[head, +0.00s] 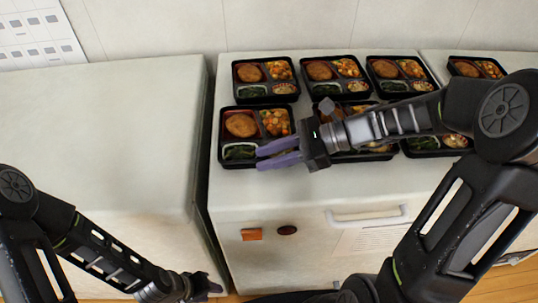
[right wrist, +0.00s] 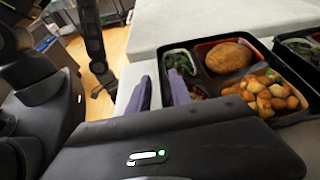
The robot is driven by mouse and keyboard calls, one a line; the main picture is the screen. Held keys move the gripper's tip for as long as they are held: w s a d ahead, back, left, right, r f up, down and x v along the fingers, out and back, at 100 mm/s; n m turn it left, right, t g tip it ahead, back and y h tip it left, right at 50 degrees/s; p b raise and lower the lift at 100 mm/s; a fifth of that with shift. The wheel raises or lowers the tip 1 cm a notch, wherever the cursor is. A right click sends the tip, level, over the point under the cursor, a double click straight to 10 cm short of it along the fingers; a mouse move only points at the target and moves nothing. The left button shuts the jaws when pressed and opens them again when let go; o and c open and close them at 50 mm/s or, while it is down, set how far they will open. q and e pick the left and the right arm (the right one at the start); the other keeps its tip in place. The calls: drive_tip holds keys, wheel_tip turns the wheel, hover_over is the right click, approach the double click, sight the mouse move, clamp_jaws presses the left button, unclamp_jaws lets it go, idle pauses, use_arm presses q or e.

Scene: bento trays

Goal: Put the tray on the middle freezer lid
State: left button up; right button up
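Black bento trays with cutlet, greens and diced vegetables stand in two rows on the middle freezer lid (head: 300,190). My right gripper (head: 267,156) has purple fingers at the front right corner of the front-left tray (head: 222,150). That tray also shows in the right wrist view (right wrist: 270,50). There the right gripper (right wrist: 160,92) has its fingers apart, one outside the tray's edge and one over its rim; whether they touch is unclear. My left gripper (head: 205,286) is low at the bottom, dark and small; its fingers cannot be made out.
The left white lid (head: 100,130) is bare. A right lid (head: 500,65) carries another tray (head: 476,68) at the back. The middle freezer's front has a handle (head: 367,216), an orange tag (head: 251,234) and a dark oval (head: 287,230). A narrow gap separates the left and middle units.

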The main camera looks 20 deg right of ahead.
drive_tip(key=v, duration=0.7)
drive_tip(key=shift+w, duration=0.1)
drive_tip(key=p+v, duration=0.4)
drive_tip(key=p, duration=0.1)
drive_tip(key=shift+d+r, duration=0.2)
drive_tip(key=shift+r, duration=0.3)
drive_tip(key=shift+d+p, duration=0.2)
drive_tip(key=shift+p, duration=0.15)
drive_tip(key=shift+f, duration=0.15)
